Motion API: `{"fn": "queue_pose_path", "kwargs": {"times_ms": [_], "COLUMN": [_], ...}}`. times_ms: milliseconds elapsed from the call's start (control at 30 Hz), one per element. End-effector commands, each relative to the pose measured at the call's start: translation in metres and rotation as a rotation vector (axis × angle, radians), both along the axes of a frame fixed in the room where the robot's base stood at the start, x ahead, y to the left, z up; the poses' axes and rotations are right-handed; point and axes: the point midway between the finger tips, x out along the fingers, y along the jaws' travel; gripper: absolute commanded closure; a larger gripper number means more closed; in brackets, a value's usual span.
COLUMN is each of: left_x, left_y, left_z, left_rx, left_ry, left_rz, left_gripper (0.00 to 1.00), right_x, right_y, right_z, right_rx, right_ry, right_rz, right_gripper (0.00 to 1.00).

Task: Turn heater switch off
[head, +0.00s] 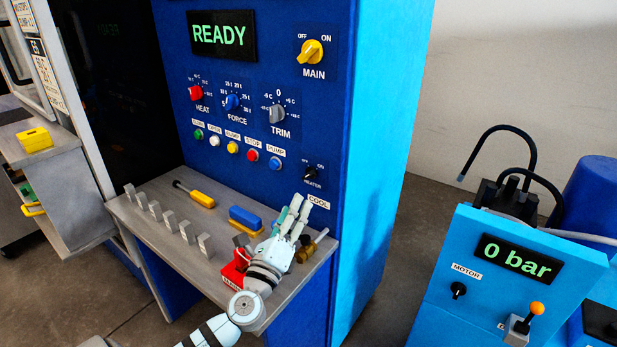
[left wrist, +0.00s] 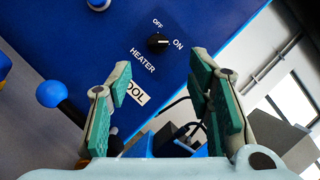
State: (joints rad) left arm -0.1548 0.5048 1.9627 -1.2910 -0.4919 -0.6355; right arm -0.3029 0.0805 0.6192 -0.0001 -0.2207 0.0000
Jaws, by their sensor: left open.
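The heater switch (head: 309,173) is a small black rotary knob low on the right of the blue panel, marked OFF and ON, with the HEATER label below it. It also shows in the left wrist view (left wrist: 158,41), where its pale mark appears to point towards ON. My left gripper (head: 296,213) is open and empty just below the knob and in front of the panel, near the COOL label. Its green-padded fingers (left wrist: 160,80) stand apart, with the knob ahead, beyond the gap between them. My right gripper is not in view.
A grey shelf (head: 150,222) under the panel holds grey blocks, a yellow-handled tool (head: 201,199), a blue-and-yellow brush (head: 246,217) and a red item (head: 233,270) close to my left wrist. A light-blue pump unit (head: 470,290) reading 0 bar stands at right.

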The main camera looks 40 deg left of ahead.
Motion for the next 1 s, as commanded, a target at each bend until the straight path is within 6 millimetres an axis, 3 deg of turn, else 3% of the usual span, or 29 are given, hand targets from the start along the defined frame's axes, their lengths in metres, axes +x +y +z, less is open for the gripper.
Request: {"fn": "queue_pose_path", "kwargs": {"times_ms": [100, 300, 467, 700, 767, 1000], "left_x": [0.033, 0.075, 0.087, 0.089, 0.089, 0.089], "left_y": [0.012, 0.025, 0.027, 0.027, 0.027, 0.027], "left_z": [0.014, 0.024, 0.026, 0.027, 0.027, 0.027], "left_rx": [-0.001, -0.001, -0.001, -0.001, -0.001, -0.001], "left_ry": [-0.004, -0.002, 0.000, 0.000, 0.000, 0.000], "left_rz": [0.005, 0.001, -0.001, -0.003, -0.003, -0.003], "left_gripper": [0.53, 0.53, 0.53, 0.53, 0.60, 0.98], "right_x": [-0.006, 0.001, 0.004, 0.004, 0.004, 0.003], "right_y": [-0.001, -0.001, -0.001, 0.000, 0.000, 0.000], "right_z": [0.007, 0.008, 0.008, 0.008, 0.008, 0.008], "right_rx": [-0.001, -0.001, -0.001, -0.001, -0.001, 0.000], "right_ry": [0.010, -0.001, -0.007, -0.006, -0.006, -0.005], "right_rz": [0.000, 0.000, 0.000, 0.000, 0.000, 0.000], "right_gripper": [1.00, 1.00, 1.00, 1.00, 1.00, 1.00]}}
